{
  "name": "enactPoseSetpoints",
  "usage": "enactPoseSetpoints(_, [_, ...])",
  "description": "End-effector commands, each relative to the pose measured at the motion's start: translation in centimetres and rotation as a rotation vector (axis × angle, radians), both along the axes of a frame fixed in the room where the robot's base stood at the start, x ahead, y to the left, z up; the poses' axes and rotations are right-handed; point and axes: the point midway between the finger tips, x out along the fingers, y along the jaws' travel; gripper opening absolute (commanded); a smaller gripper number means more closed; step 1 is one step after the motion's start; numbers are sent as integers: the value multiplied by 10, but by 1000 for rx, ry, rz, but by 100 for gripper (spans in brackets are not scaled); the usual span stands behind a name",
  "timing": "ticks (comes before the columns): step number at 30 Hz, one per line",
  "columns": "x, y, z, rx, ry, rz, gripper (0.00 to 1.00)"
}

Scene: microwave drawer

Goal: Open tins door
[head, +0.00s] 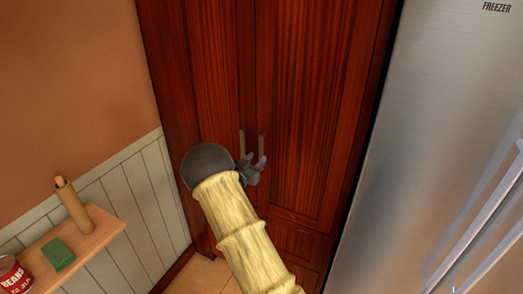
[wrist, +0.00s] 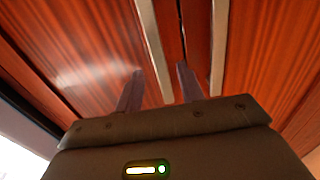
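A tall dark red wooden cabinet with two doors (head: 310,95) stands in the middle of the head view. Two upright bar handles sit side by side near the seam, a left handle (head: 242,141) and a right handle (head: 261,146). My gripper (head: 254,163) is in front of the lower ends of the handles. In the wrist view my gripper (wrist: 160,82) is open, its two fingers apart. The left handle (wrist: 154,48) shows between the fingers, and the right handle (wrist: 218,45) is to the right of the right finger. I cannot tell whether a finger touches a handle.
A steel fridge (head: 425,130) stands close on the right, with long handles (head: 485,220). At the lower left a wooden shelf (head: 95,238) holds a bean tin (head: 14,274), a green box (head: 58,254) and a brown roll (head: 73,205). Drawers (head: 295,238) are below the doors.

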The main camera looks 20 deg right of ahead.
Motion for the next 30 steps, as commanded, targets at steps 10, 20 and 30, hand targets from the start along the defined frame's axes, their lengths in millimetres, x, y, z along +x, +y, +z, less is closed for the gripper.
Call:
enactPoseSetpoints(10, [30, -39, 1, -1, 0, 0, 38])
enactPoseSetpoints(20, [32, -42, 0, -1, 1, 0, 38])
enactPoseSetpoints(30, [32, -41, 0, 0, 0, 0, 0])
